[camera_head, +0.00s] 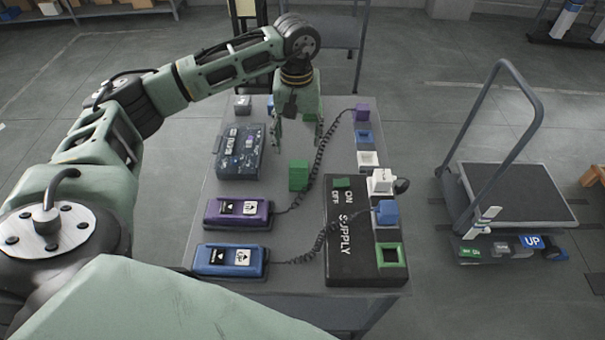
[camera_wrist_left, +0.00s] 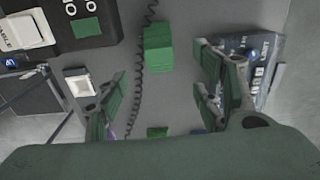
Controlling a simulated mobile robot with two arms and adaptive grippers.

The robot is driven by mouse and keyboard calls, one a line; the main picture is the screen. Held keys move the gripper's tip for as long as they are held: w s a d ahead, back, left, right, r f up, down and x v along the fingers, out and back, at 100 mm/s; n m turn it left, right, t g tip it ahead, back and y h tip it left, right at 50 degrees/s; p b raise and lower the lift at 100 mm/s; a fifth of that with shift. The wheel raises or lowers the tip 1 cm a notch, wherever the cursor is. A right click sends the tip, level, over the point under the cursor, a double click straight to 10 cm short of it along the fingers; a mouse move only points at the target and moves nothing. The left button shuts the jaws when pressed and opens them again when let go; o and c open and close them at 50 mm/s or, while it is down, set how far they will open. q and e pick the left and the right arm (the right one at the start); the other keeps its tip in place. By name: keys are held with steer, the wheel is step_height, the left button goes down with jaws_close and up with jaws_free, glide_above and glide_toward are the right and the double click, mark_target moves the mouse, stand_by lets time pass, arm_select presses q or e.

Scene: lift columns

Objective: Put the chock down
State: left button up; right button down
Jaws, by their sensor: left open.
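A green block (camera_head: 298,175), the likeliest chock, stands on the grey table (camera_head: 207,186) left of a coiled cable. It also shows in the left wrist view (camera_wrist_left: 158,48). My left gripper (camera_head: 299,137) hangs fingers-down beyond the block on the table's far half. Its fingers are apart, with nothing between them, and the block is clear of them. In the left wrist view the open gripper (camera_wrist_left: 160,92) has the block ahead of its fingertips. A second small green piece (camera_wrist_left: 157,132) shows near the palm. My right gripper is not in view.
A dark case (camera_head: 240,152) lies left of the block. Purple (camera_head: 238,212) and blue (camera_head: 231,260) control boxes trail coiled cables. A black supply box (camera_head: 345,262) with plugs fills the near right. Coloured sockets line the right edge. A cart (camera_head: 515,190) stands right of the table.

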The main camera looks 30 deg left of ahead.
mark_target(298, 164)
arm_select(q)
step_height(298, 164, down, 4)
steer(key=b, duration=0.2)
steer(key=shift+w+b, duration=0.1)
steer(key=shift+b, duration=0.3)
steer(key=shift+f, duration=0.4)
step_height(298, 164, down, 6)
steer(key=shift+f+p, duration=0.1)
steer(key=shift+p, duration=1.05)
steer(key=shift+f, duration=0.45)
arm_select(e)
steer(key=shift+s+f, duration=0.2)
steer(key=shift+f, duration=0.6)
arm_select(q)
steer(key=shift+w, duration=0.1)
jaws_close()
steer(key=shift+r, duration=0.1)
